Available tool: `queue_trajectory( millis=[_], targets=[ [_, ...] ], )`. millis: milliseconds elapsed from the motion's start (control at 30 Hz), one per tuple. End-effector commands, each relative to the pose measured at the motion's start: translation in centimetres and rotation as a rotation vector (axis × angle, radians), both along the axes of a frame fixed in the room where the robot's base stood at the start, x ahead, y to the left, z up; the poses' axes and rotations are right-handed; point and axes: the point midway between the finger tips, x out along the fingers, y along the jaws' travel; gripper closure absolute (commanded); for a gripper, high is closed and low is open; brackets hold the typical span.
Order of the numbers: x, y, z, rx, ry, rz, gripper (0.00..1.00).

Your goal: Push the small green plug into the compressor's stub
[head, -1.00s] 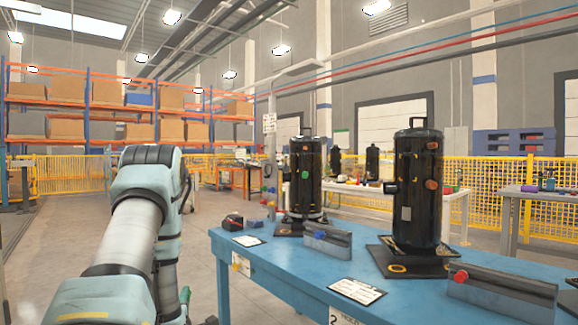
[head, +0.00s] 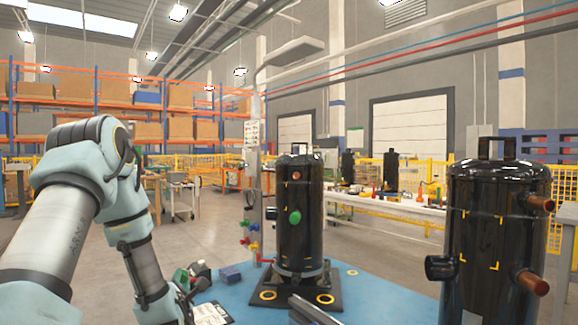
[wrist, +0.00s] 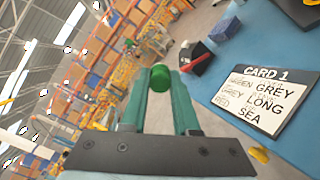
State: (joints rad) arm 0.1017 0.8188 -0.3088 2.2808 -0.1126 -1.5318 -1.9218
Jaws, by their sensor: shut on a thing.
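My gripper (wrist: 161,84) is shut on a small green plug (wrist: 160,76), whose rounded end shows between the teal fingertips in the wrist view. In the head view my arm reaches down at the left to the table's edge, its end small and partly unclear. A black compressor (head: 297,245) stands upright on a dark base in the middle, right of the gripper and apart from it. A green round fitting (head: 295,217) and a copper stub (head: 296,175) show on its front. A second black compressor (head: 497,235) stands nearer at the right, with copper stubs and a black side stub (head: 440,268).
The blue table (head: 370,295) carries a printed card (wrist: 265,95), a blue block (head: 230,275) and a red-and-black object (wrist: 195,57). A grey metal holder (head: 312,312) shows at the bottom edge. Open floor lies left of the table.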

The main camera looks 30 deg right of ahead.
Motion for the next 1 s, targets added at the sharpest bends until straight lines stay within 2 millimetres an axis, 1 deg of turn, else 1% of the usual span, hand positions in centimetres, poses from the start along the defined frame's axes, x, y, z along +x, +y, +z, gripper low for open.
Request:
queue_trajectory(
  millis=[33,67,100,167,200,267,300,367,400,500,600,700,800,900,1000],
  targets=[
    [-0.4,-2.3,3.4,-0.085,0.016,-0.029,1.00],
    [-0.7,-3.6,4.5,-0.137,0.027,-0.043,1.00],
    [-1.1,-5.2,6.0,-0.206,0.046,-0.065,1.00],
    [-1.8,-7.7,8.3,-0.308,0.075,-0.097,1.00],
    [-2.4,-9.4,9.8,-0.373,0.097,-0.118,1.00],
    [-3.2,-11.7,12.0,-0.467,0.130,-0.149,1.00],
    [-3.9,-13.3,13.6,-0.527,0.153,-0.170,1.00],
    [-5.0,-15.6,15.9,-0.610,0.188,-0.202,1.00],
    [-5.8,-17.1,17.4,-0.659,0.212,-0.222,1.00],
    [-7.8,-20.4,20.8,-0.763,0.269,-0.268,1.00],
    [-9.6,-23.0,23.6,-0.834,0.317,-0.307,1.00],
    [-11.0,-24.9,25.5,-0.881,0.352,-0.334,1.00],
    [-12.0,-26.0,26.6,-0.906,0.374,-0.351,1.00],
    [-12.4,-26.5,27.0,-0.918,0.386,-0.360,1.00],
    [-12.5,-26.6,27.0,-0.921,0.388,-0.361,1.00]
  ],
)
